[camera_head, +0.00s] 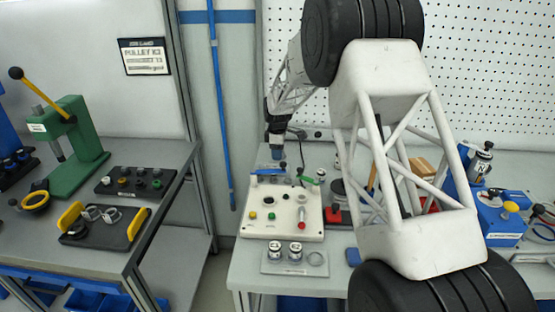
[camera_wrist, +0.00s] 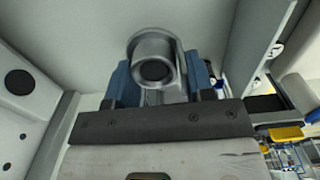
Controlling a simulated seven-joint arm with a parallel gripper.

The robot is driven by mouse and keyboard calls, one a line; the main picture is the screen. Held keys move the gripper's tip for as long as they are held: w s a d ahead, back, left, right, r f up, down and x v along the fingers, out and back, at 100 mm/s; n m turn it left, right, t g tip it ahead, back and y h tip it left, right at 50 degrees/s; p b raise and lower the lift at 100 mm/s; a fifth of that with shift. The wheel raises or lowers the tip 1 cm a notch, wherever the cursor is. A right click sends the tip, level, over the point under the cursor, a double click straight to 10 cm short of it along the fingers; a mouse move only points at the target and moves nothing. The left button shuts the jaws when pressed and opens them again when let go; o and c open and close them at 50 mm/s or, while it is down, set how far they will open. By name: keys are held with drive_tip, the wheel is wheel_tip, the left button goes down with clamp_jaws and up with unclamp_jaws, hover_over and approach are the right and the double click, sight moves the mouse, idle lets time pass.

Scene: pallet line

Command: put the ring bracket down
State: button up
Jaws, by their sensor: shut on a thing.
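The ring bracket (camera_wrist: 167,48) is a grey metal ring with a dark bore. In the wrist view it sits between the blue fingers of my gripper (camera_wrist: 158,82), which is shut on it. In the head view my gripper (camera_head: 277,153) is small and far off, above the back edge of a beige fixture board (camera_head: 256,222). The bracket cannot be made out clearly there. I cannot tell from these views whether the bracket touches anything below.
The board carries coloured buttons, toggle clamps and a red-tipped lever. A grey plate (camera_head: 270,267) with two metal cylinders and a ring lies in front of it. My arm hides much of the right bench. A green press (camera_head: 75,145) stands on the left bench.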

drive_tip(key=shift+f, duration=1.7)
drive_tip(key=shift+f, duration=0.1)
drive_tip(key=o, duration=1)
wheel_tip(320, 180, up, 12)
drive_tip(key=shift+r, duration=0.15)
